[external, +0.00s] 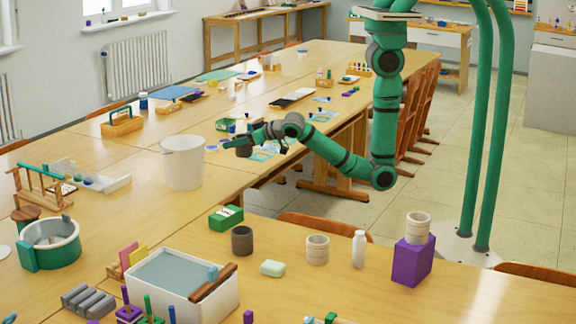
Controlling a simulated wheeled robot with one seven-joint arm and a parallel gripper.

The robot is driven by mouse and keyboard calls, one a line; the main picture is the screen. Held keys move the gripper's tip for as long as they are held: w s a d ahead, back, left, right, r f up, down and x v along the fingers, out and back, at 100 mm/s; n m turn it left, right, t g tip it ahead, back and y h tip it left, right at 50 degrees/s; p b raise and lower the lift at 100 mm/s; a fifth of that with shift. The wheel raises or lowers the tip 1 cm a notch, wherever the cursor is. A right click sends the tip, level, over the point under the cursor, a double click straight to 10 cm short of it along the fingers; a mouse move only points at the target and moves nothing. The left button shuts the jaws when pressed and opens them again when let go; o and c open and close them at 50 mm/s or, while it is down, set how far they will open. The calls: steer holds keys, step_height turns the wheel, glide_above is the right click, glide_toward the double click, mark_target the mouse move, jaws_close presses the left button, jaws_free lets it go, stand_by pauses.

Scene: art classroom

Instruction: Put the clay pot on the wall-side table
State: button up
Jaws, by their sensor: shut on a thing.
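My gripper (246,137) is out at the end of my green arm, over the long wooden table (110,186) and just right of a white bucket. It is shut on a small dark brown pot (243,150), which looks like the clay pot. The fingers and wrist cover part of the pot. I cannot tell whether its base touches the tabletop. A narrow wooden table (270,14) stands against the far wall, with a few small things on it.
The white bucket (183,165) stands close left of my gripper. The nearer table holds a dark cup (242,241), a pale ringed cup (317,250), a white bottle (359,249), a purple block (412,262) and a water tub (232,297). Chairs (424,105) line the long table's right side.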

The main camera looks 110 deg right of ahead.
steer(key=s+d+m+g+h, duration=0.25)
steer(key=s+d, duration=0.25)
steer(key=d, duration=0.7)
steer(key=s+d+m+g+h, duration=0.1)
steer(key=s+d+m+g, duration=0.3)
steer(key=d, duration=0.8)
steer(key=shift+n+t, duration=0.55)
steer(key=shift+t, duration=0.3)
steer(key=w+d+f, duration=0.8)
steer(key=shift+w+d+f, duration=0.3)
steer(key=shift+w+d, duration=0.05)
steer(key=shift+w, duration=0.05)
steer(key=shift+w+d+f, duration=0.1)
steer(key=shift+f, duration=0.1)
steer(key=shift+w+f, duration=0.1)
steer(key=shift+f, duration=1.5)
steer(key=shift+f, duration=0.2)
steer(key=o, duration=1.1)
steer(key=shift+o, duration=0.2)
